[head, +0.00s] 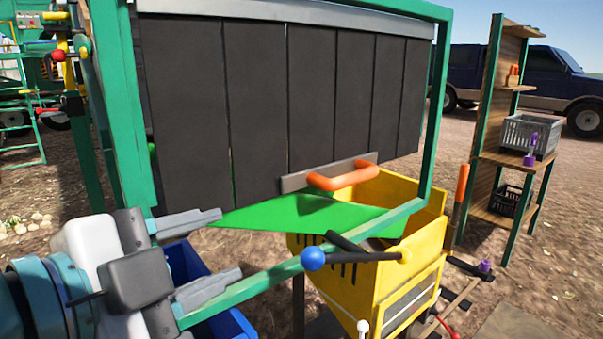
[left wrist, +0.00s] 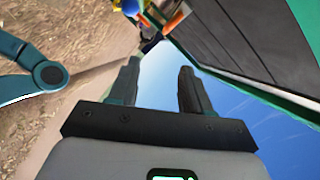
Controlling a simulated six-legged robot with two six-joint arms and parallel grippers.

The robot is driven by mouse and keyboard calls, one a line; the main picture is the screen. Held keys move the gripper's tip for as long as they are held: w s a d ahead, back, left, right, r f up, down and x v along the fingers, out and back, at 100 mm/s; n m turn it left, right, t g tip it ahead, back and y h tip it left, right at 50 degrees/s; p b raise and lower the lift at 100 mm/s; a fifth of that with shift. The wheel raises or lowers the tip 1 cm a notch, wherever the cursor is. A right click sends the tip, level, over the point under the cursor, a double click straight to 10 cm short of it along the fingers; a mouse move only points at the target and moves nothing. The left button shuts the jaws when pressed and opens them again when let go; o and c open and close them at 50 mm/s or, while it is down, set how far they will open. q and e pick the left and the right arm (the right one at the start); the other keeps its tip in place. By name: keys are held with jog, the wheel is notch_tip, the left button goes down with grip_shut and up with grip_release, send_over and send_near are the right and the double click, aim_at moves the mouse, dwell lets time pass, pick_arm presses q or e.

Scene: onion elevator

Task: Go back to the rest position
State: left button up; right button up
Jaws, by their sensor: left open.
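My left gripper (head: 228,245) comes in from the left in the head view. Its two grey fingers are spread apart with nothing between them. They point right, in front of the green frame and above a blue bin (head: 185,262). My right gripper is not in view.
A green frame (head: 435,100) carries black curtain strips (head: 260,100) and an orange handle (head: 343,178). A yellow hopper (head: 425,262) and a blue-knobbed lever (head: 313,258) stand right of my gripper. A shelf with a grey crate (head: 528,137) stands far right.

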pick_arm(q)
jog(key=w+d+f+n+g+y, duration=0.1)
jog(key=w+f+n+g, duration=0.2)
jog(key=f, duration=0.9)
jog(key=w+d+f+n+g+y, duration=0.15)
jog(key=w+f, duration=0.25)
jog(key=f, duration=0.7)
jog(key=w+d+f+n+g+y, duration=0.15)
jog(key=w+f+n, duration=0.25)
jog(key=f, duration=0.8)
jog(key=s+a+f+n+g, duration=0.2)
jog(key=s+f+n, duration=0.1)
jog(key=f, duration=0.6)
jog(key=s+a+f+n+g, duration=0.1)
jog(key=s+a+f+n, duration=0.2)
jog(key=f, duration=0.6)
jog(key=s+a+f+n+g, duration=0.25)
jog(key=s+f+n, duration=0.25)
jog(key=s+f, duration=0.7)
notch_tip(320, 180, up, 17)
jog(key=s+g+p, duration=0.1)
jog(key=p, duration=1.6)
jog(key=shift+f+n+p, duration=0.2)
jog(key=shift+n+p, duration=0.15)
jog(key=shift+n, duration=0.1)
jog(key=shift+s, duration=0.1)
jog(key=shift+c, duration=0.5)
